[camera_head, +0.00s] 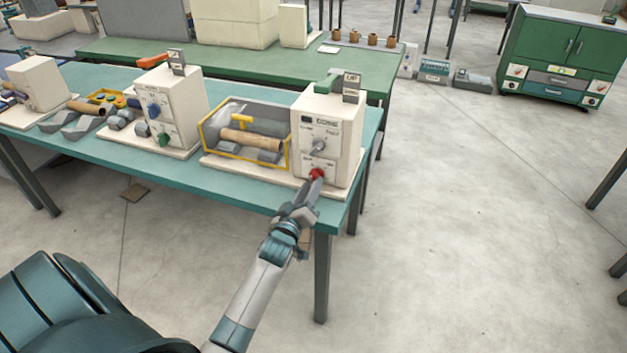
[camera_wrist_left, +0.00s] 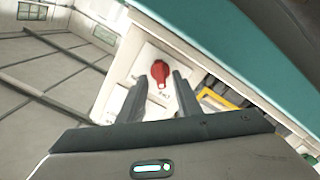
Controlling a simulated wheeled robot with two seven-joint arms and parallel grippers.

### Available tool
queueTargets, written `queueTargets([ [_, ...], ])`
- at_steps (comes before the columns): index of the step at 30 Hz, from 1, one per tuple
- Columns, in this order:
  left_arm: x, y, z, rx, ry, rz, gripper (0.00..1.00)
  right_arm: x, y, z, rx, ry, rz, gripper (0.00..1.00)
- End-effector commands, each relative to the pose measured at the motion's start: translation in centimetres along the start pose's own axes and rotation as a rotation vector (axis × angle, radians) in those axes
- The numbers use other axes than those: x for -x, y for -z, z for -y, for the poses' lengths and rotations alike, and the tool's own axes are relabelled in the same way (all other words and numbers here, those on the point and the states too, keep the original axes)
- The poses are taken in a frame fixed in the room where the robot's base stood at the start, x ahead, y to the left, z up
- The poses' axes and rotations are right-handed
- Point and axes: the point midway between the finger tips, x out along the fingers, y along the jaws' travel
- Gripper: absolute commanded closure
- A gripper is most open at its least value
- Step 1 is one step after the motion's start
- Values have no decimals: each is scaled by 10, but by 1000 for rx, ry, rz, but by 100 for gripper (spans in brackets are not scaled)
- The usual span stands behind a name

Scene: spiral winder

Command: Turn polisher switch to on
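A cream machine box (camera_head: 327,128) stands at the right end of the teal table, with a grey knob (camera_head: 318,147) on its front and a red knob (camera_head: 317,174) below it. The small lettering around the knobs is too blurred to read. My left gripper (camera_head: 313,187) is right in front of the red knob. In the left wrist view its two fingers are apart, and the red knob (camera_wrist_left: 160,71) shows between and just beyond the fingertips. I cannot tell whether they touch it. My right gripper is not in view.
A yellow-framed guard with a tan roller (camera_head: 250,138) adjoins the box on the left. A similar machine with blue and green knobs (camera_head: 170,110) stands farther left on the teal table (camera_head: 230,196).

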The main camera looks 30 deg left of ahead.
Motion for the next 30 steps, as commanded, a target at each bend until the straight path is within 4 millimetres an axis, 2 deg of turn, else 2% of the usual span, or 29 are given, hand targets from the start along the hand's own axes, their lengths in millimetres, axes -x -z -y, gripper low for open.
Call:
queueTargets([
  [3,-15,0,0,0,1,1,69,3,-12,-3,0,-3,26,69],
  [6,-23,0,0,0,0,1,69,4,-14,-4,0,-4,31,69],
  [18,-28,0,0,0,0,0,69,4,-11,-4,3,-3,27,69],
  [19,-28,0,0,0,0,0,71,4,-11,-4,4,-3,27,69],
  [21,-28,0,0,0,0,0,88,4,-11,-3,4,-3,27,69],
  [23,-28,0,0,0,0,0,100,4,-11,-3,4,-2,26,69],
  [30,-28,0,0,-4,0,0,100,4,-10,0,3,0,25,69],
])
